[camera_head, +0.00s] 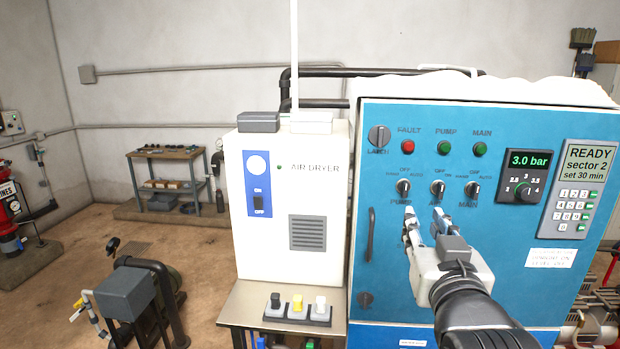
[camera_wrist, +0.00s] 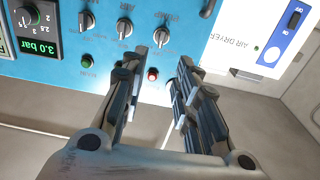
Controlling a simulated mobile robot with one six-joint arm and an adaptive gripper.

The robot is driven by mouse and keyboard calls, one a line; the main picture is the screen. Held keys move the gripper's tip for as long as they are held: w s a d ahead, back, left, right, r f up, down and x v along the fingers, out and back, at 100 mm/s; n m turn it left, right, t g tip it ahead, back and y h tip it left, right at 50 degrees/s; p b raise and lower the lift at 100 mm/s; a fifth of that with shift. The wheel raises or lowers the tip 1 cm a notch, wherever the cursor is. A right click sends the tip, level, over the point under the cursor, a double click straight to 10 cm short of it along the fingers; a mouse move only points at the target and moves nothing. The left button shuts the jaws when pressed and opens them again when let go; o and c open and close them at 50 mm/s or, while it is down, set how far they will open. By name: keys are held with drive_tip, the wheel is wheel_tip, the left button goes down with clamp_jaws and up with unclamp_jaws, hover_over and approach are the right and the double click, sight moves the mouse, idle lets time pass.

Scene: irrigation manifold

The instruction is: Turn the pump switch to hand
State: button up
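The pump switch (camera_head: 403,188) is the leftmost of three small rotary selectors on the blue cabinet, with PUMP printed below it and OFF above. Its knob looks close to upright; its exact setting is too small to tell. In the wrist view the pump switch (camera_wrist: 161,37) appears upside down, beyond the fingertips. My gripper (camera_head: 425,216) is in front of the panel, its fingertips just below the pump and air switches in the head view. The fingers (camera_wrist: 159,66) are apart with nothing between them. No contact with the switch shows.
The air switch (camera_head: 438,188) and main switch (camera_head: 472,189) sit close to the right. Lamps, including a red fault lamp (camera_head: 408,147), lie above. A door handle (camera_head: 371,235) and the white air dryer (camera_head: 290,200) are at left. A pressure dial (camera_head: 525,189) is at right.

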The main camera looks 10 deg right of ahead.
sight(406, 189)
drive_tip(key=p+x, duration=0.2)
drive_tip(key=x, duration=1.3)
drive_tip(key=shift+a, duration=0.1)
drive_tip(key=shift+c, duration=0.2)
clamp_jaws()
